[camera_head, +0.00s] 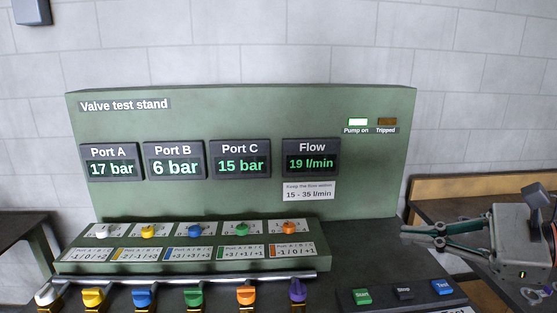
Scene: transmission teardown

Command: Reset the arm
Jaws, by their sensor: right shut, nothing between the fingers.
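My right gripper (404,232) is at the right of the view, in front of the lower right edge of the green valve test stand (240,112). Its slim fingers point left, lie close together and hold nothing. They are above the dark bench top, apart from the buttons below. My left gripper is not in view. The stand's displays read Port A 17 bar, Port B 6 bar, Port C 15 bar and Flow 19 l/min. The "Pump on" lamp (358,122) is lit and the "Tripped" lamp (387,122) is dim.
A row of coloured knobs (195,230) sits on the sloped panel. A metal rail (190,279) and several coloured valve handles (143,297) are in front. Start (362,296), Stop (403,294) and Test (442,287) buttons are below my gripper. A wooden-backed bench (430,188) stands at right.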

